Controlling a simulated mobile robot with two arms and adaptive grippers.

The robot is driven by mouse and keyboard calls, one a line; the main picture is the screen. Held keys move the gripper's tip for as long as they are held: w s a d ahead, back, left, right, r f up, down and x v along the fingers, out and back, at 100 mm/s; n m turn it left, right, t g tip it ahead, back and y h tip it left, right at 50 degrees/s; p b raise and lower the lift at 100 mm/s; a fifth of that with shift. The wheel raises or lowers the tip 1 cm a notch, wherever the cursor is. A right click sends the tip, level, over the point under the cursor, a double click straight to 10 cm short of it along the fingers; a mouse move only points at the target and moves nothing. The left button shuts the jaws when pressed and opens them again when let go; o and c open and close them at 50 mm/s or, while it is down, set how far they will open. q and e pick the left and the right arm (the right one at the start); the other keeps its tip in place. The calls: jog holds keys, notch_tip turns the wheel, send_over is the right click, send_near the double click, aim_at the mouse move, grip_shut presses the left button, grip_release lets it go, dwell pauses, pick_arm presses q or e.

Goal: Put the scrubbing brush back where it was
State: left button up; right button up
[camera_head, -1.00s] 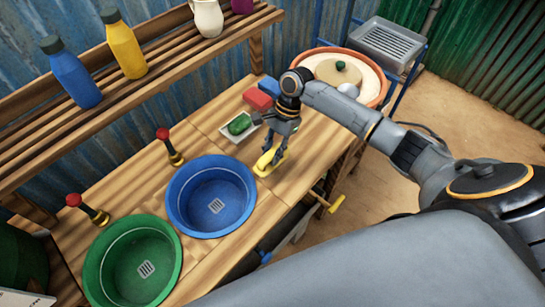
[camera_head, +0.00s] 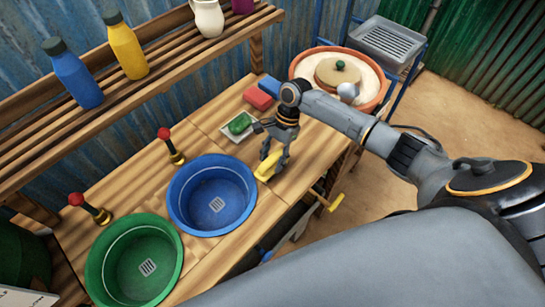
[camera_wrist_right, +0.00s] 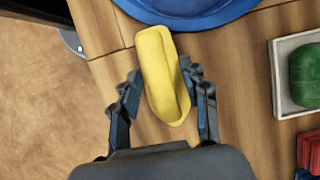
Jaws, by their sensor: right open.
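The scrubbing brush, a long yellow piece with a rounded end (camera_head: 266,169), lies on the wooden counter just right of the blue basin. My right gripper (camera_head: 275,162) is right over it, pointing down. In the right wrist view the brush (camera_wrist_right: 163,75) lies between the spread fingers of my right gripper (camera_wrist_right: 164,100). A gap shows on the left side; the right finger is close to the brush, and I cannot tell if it touches. My left gripper is not in view.
The blue basin (camera_head: 180,210) and green basin (camera_head: 97,280) are at the left. A dish (camera_head: 232,138) with a green soap, a red block (camera_head: 258,98) and a blue block (camera_head: 270,87) lie behind the gripper. A yellow-ended handle (camera_head: 335,203) sticks out at the counter's front edge.

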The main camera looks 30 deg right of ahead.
jog(key=b+v, duration=0.1)
jog(key=v, duration=1.1)
jog(key=shift+s, duration=0.1)
